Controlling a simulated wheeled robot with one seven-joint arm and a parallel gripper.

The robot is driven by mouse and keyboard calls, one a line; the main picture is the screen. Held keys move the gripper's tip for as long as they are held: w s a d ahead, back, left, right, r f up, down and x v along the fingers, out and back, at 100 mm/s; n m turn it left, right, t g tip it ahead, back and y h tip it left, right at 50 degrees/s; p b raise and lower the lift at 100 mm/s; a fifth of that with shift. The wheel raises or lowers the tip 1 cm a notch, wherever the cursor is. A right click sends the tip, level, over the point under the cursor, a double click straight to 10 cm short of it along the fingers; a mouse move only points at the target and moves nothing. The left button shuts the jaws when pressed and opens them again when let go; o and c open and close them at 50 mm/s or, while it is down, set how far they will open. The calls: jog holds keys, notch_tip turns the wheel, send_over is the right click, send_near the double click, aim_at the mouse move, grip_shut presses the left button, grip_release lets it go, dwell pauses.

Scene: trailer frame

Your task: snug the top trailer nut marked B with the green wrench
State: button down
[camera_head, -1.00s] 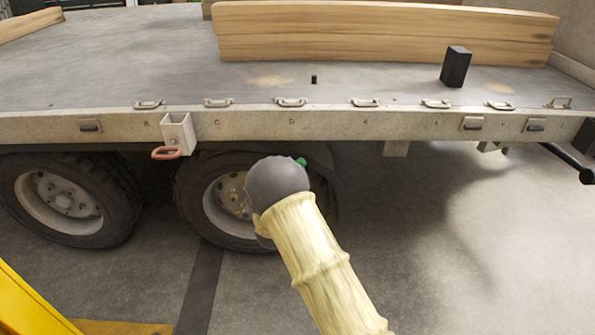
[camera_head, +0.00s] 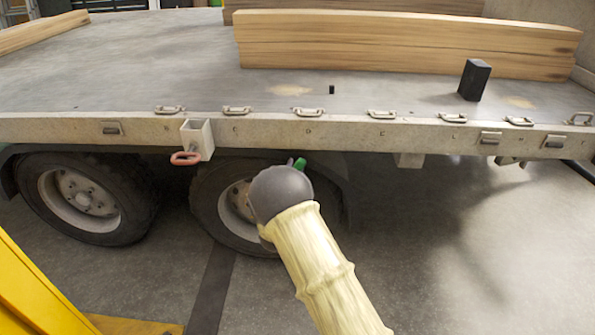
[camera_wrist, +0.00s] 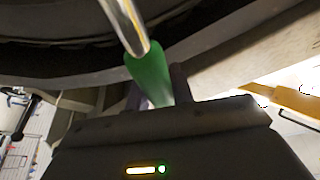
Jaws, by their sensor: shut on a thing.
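My gripper (camera_wrist: 158,85) is shut on the green wrench (camera_wrist: 150,75). In the wrist view the wrench's green handle sits between the two dark fingers, and its shiny metal shaft runs up out of the picture. In the head view only a small green bit of the wrench (camera_head: 300,164) shows past my dark wrist, in front of the right wheel. The trailer side rail (camera_head: 350,134) runs across the head view, with small letters on it, including C, D and E. I cannot make out the nut marked B. The wrench's working end is out of view.
Two trailer wheels (camera_head: 85,198) stand under the deck. A white bracket with a red ring (camera_head: 186,158) sticks out from the rail. A yellow structure (camera_head: 30,290) is at the lower left. The floor at right is clear.

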jog(key=shift+d, duration=0.15)
jog(key=shift+r+b, duration=0.1)
jog(key=shift+b, duration=0.25)
jog(key=c, duration=1.8)
grip_release()
grip_shut()
jog(key=shift+s, duration=0.9)
jog(key=shift+s, duration=0.4)
